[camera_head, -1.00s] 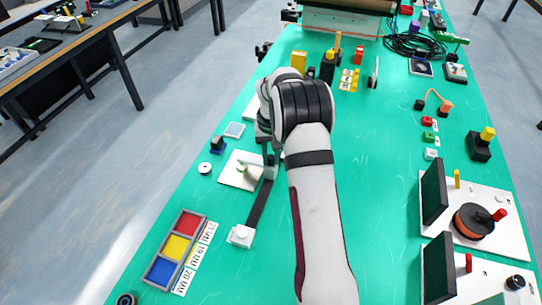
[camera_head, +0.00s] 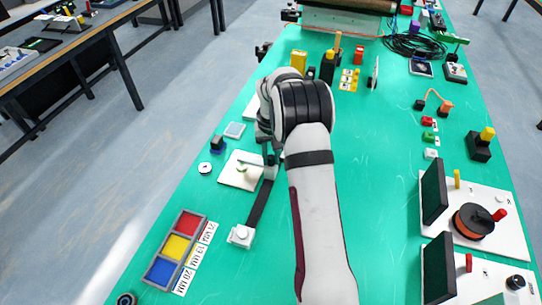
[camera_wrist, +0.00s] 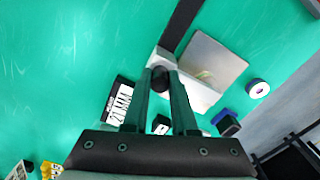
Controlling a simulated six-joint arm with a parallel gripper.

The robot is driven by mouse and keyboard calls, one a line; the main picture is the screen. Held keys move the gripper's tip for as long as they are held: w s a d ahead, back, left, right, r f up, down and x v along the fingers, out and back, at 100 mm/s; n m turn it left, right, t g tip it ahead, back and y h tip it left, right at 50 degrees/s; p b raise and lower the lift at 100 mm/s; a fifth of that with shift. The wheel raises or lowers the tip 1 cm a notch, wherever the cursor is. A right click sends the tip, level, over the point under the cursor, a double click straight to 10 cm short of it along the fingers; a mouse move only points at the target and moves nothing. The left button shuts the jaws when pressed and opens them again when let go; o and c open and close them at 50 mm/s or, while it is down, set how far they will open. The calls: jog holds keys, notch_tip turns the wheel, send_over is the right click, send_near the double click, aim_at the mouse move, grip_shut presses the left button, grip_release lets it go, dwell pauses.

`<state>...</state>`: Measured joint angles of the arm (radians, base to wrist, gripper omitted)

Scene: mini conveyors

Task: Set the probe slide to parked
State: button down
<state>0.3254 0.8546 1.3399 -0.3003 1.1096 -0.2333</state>
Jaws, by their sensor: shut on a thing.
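In the wrist view my gripper (camera_wrist: 161,88) has its two fingers closed on a dark round knob (camera_wrist: 160,75). The knob stands at a light grey block at the end of a dark strip (camera_wrist: 181,25). A pale square plate (camera_wrist: 215,62) lies just right of the block. In the head view the plate (camera_head: 236,182) lies left of my arm, and the dark strip (camera_head: 262,203) runs down from beside it to a white box (camera_head: 241,236). My arm hides the fingertips and most of the knob there. I cannot read a parked mark.
A tray of red, yellow and blue squares (camera_head: 160,256) with printed labels (camera_head: 183,282) lies at lower left. A white ring (camera_head: 205,168) and a small dark block (camera_head: 217,144) sit left of the plate.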

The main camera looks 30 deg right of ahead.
jog(key=s+a, duration=0.9)
jog(key=shift+s+a, duration=0.25)
jog(key=shift+a, duration=0.1)
jog(key=c, duration=0.7)
grip_release()
notch_tip(320, 180, up, 16)
jog(key=shift+f, duration=0.1)
